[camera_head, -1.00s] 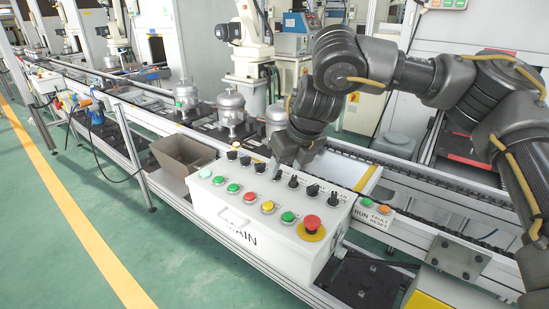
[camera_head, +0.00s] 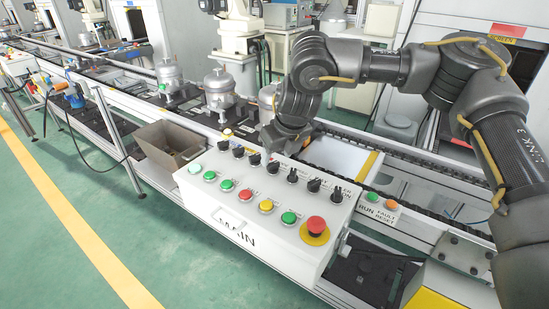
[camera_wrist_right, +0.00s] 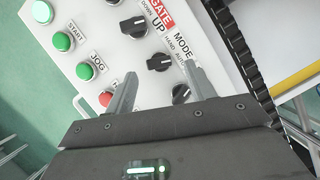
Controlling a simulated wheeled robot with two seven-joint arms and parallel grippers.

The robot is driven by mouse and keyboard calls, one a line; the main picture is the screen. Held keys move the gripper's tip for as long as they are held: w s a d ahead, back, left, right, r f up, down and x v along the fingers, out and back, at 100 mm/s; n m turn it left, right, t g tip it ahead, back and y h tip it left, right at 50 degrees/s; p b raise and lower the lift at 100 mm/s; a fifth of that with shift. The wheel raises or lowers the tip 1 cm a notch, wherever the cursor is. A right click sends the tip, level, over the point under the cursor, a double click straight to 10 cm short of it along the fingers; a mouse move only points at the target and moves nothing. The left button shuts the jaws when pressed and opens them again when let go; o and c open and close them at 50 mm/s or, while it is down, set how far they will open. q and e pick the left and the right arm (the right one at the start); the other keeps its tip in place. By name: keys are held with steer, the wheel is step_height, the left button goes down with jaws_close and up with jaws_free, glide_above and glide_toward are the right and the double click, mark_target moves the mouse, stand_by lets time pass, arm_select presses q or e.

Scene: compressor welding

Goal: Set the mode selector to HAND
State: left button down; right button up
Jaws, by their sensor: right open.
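The white MAIN control box (camera_head: 200,200) has a sloped panel with a row of black selector knobs behind a row of coloured buttons. In the right wrist view, the mode selector (camera_wrist_right: 160,63) is a black knob beside the printed words MODE, HAND and AUTO. Its handle seems to lie nearer AUTO than HAND. My right gripper (camera_head: 266,150) is over the knob row. In the right wrist view its two fingers (camera_wrist_right: 161,76) are spread, with the mode knob showing beyond the gap between the tips. I cannot tell if they touch it. My left gripper is out of view.
Another black knob (camera_wrist_right: 181,93) is close to the right finger, and the gate knob (camera_wrist_right: 133,27) is on the other side. A red emergency stop (camera_head: 316,226) is at the panel's right end. The conveyor rail (camera_head: 420,190) runs behind the box. A brown bin (camera_head: 165,150) is to the left.

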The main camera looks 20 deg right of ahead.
mark_target(274, 163)
steer(key=shift+x, duration=1.1)
steer(key=shift+w+a+f, duration=0.15)
steer(key=shift+w+f, duration=0.05)
steer(key=shift+f, duration=0.25)
steer(key=c, duration=1)
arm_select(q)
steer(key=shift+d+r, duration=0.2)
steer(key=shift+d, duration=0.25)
